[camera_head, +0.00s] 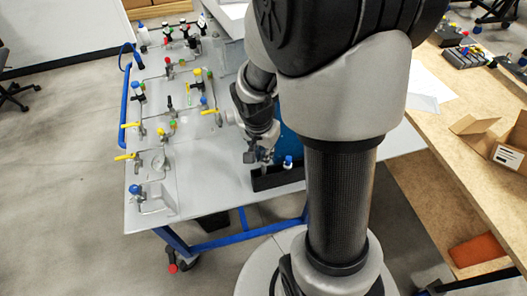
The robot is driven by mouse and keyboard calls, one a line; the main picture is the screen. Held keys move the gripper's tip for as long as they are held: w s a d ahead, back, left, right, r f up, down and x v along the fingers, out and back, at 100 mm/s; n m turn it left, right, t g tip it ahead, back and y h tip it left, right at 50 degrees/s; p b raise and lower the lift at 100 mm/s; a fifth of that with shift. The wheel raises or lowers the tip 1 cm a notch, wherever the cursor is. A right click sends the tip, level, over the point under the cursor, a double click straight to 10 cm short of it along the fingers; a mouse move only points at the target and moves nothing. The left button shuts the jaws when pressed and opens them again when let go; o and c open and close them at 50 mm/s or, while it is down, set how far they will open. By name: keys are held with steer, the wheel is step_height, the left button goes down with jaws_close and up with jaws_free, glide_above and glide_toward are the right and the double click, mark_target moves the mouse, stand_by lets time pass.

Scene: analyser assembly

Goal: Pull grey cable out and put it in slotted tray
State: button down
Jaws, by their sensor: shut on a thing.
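My gripper (258,156) is at the right part of the grey workbench (210,182), pointing down at the left end of a black tray (276,179), which seems to be the slotted tray. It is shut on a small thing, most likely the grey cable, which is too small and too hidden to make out. I cannot tell whether this thing touches the tray. The tray's slots cannot be made out, and my arm hides its right end. A blue-capped part (288,161) stands upright at the tray, just right of my gripper.
A wooden table (455,120) with an open cardboard box (508,148) stands at right. The bench's front middle is clear.

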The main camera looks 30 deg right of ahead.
mark_target(264, 172)
steer(key=shift+f+b, duration=2.65)
steer(key=shift+f, duration=0.15)
steer(key=c, duration=1.6)
jaws_free()
steer(key=shift+o, duration=0.2)
steer(key=shift+r, duration=0.1)
steer(key=shift+r+p, duration=2.6)
steer(key=shift+r, duration=0.85)
